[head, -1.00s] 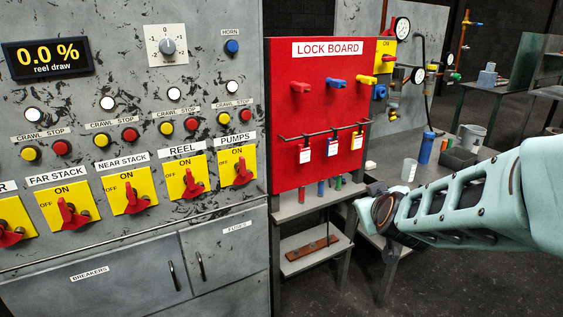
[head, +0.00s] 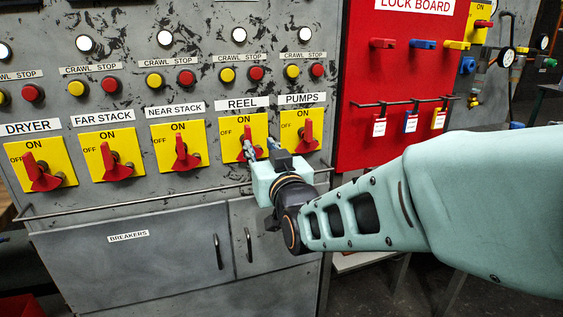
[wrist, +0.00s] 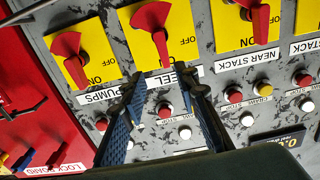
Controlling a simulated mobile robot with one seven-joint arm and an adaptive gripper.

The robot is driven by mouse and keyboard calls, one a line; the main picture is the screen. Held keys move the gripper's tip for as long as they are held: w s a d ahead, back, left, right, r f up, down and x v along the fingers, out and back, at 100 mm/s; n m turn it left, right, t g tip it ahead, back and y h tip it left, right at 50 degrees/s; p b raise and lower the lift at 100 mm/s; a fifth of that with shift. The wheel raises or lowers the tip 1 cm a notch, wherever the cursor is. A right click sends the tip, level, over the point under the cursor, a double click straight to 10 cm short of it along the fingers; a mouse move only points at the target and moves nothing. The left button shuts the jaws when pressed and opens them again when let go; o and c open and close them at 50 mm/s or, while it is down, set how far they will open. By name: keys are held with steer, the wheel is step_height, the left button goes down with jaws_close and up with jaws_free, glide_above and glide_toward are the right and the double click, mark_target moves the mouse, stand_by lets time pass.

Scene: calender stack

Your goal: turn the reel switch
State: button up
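The reel switch is a red handle (head: 243,148) on a yellow plate (head: 229,127) under the REEL label (head: 242,104). ON is at the plate's top and OFF at its left. In the upside-down wrist view the reel handle (wrist: 155,30) has its narrow end toward ON. My gripper (head: 260,147) is in front of the lower right part of this plate and partly hides it. In the wrist view my gripper (wrist: 160,80) has its two fingers apart with nothing between them. The handle lies just beyond the fingertips; I cannot tell whether they touch.
The pumps switch (head: 306,135) is close on the right and the near stack switch (head: 182,152) on the left. A thin rail (head: 130,207) runs below the switches. Crawl and stop buttons sit above. The red lock board (head: 385,85) stands to the right.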

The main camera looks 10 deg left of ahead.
mark_target(249, 134)
steer(key=x, duration=1)
steer(key=shift+a+r, duration=0.15)
steer(key=shift+a, duration=0.35)
steer(key=shift+c, duration=0.5)
jaws_close()
